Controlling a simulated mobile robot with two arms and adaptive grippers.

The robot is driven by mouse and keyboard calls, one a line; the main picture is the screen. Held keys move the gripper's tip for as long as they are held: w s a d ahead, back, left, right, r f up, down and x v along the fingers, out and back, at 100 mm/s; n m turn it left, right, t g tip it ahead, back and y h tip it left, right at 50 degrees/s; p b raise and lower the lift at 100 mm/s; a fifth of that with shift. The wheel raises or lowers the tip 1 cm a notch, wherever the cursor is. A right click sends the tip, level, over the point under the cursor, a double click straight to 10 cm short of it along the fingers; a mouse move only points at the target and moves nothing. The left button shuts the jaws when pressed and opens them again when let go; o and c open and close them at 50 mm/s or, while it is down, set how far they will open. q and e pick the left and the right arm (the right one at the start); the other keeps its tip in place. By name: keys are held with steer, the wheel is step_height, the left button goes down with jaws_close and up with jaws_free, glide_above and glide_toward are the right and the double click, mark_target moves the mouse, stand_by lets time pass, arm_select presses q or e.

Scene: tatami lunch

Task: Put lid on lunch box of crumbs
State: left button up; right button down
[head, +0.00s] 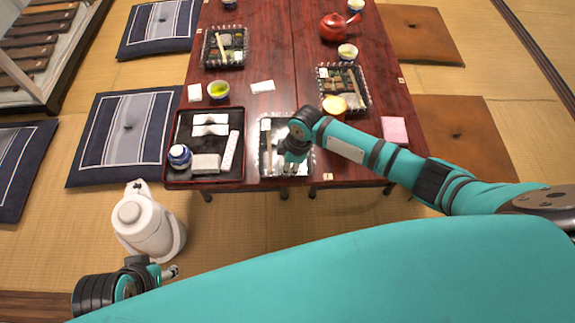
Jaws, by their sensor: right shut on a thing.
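The lunch box (266,165) near the front edge of the low table is shallow and rectangular, with a dark rim and a pale, see-through look over its inside. My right gripper (292,168) is over its right part, pointing down, shut on what looks like the clear lid. The lid and box overlap here, and I cannot tell whether the lid touches the rim. My arm hides part of the box. Any crumbs inside are too small to tell. My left gripper (172,272) is low at the left, away from the table, its jaws too small to read.
Other filled lunch boxes (369,104) (205,60), tea cups and a red teapot (333,27) stand farther back. A white jug-like container (146,222) is near my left gripper.

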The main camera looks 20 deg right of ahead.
steer(key=shift+f, duration=0.65)
stand_by(1.0)
steer(key=c, duration=0.8)
jaws_free()
